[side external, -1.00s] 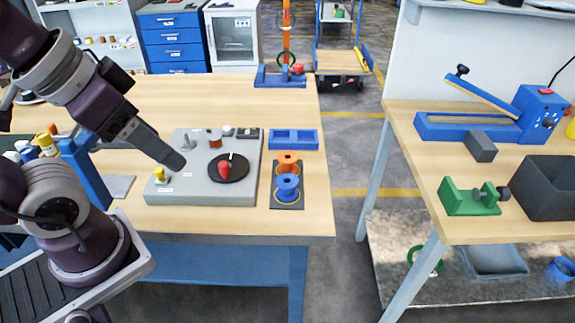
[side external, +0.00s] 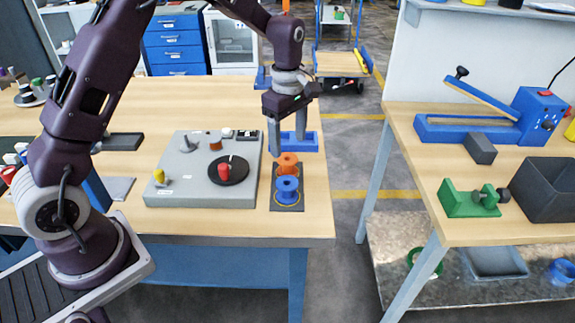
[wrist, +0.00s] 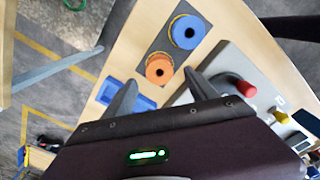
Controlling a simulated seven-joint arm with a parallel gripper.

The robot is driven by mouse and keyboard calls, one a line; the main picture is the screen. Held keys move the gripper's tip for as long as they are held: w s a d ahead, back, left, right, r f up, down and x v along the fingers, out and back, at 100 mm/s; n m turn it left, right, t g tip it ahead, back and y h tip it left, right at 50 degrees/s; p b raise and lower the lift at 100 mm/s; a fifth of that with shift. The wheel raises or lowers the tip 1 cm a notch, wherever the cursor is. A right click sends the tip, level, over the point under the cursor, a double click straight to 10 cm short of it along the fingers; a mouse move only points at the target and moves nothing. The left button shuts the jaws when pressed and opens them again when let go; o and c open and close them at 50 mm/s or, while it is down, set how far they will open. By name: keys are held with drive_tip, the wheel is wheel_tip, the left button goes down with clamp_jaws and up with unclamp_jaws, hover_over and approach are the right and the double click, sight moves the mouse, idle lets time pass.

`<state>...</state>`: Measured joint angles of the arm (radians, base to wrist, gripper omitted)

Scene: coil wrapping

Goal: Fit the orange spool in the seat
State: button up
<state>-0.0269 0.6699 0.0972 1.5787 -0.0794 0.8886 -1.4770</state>
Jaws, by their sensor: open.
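The orange spool (side external: 288,160) stands on a dark mat (side external: 299,206), behind the blue spool (side external: 287,187). My gripper (side external: 287,147) points down above the orange spool. In the wrist view its open fingers (wrist: 160,82) are on either side of the orange spool (wrist: 159,68), with nothing between them that I can see held. The blue spool (wrist: 187,31) lies farther up in that view. The grey board (side external: 180,195) left of the mat carries a black disc (side external: 240,172) with a red piece (side external: 224,171). I cannot tell which part is the seat.
A blue holder (side external: 308,143) stands just behind the mat, close to my fingers. A yellow-topped piece (side external: 158,177), a grey post (side external: 188,144) and other small parts stand on the board. The front of the wooden table (side external: 200,222) is clear. A second bench stands right, across a gap.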

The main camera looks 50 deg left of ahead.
sight(288, 162)
drive_tip(key=f, duration=0.7)
drive_tip(key=shift+w+a+f, duration=0.15)
drive_tip(key=shift+a+f, duration=0.15)
drive_tip(key=shift+f, duration=0.1)
clamp_jaws()
wheel_tip(288, 162, up, 10)
drive_tip(key=s+a+r+n, duration=0.2)
drive_tip(key=s+a+n, duration=0.2)
drive_tip(key=s+a, duration=0.3)
drive_tip(key=s+a+r+n, duration=0.3)
drive_tip(key=s+a, duration=0.5)
drive_tip(key=a, duration=0.7)
drive_tip(key=shift+a+n, duration=0.25)
drive_tip(key=shift+n, duration=0.45)
